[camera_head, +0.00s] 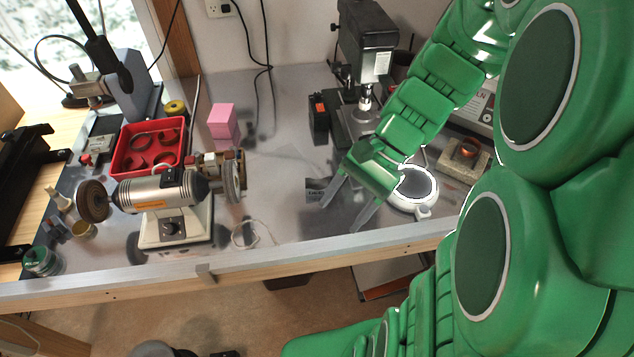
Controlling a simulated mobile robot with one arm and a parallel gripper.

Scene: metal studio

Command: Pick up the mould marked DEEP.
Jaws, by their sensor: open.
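My gripper (339,217) is open and empty, its two fingers pointing down and left above the right part of the metal bench top. A small dark grey block (316,190) with faint marks on its face lies just left of the nearer-to-wall finger, partly hidden by it. The marks are too small to read, so I cannot tell whether it is the mould marked DEEP.
A bench grinder (165,192) and red tray (117,148) with several ring shapes stand left. A pink block (222,124) stands at mid-back. A drill press (366,50) stands behind my gripper. A round white-rimmed device (417,183) is close right. The front rail (290,258) edges the bench. Its centre is mostly clear.

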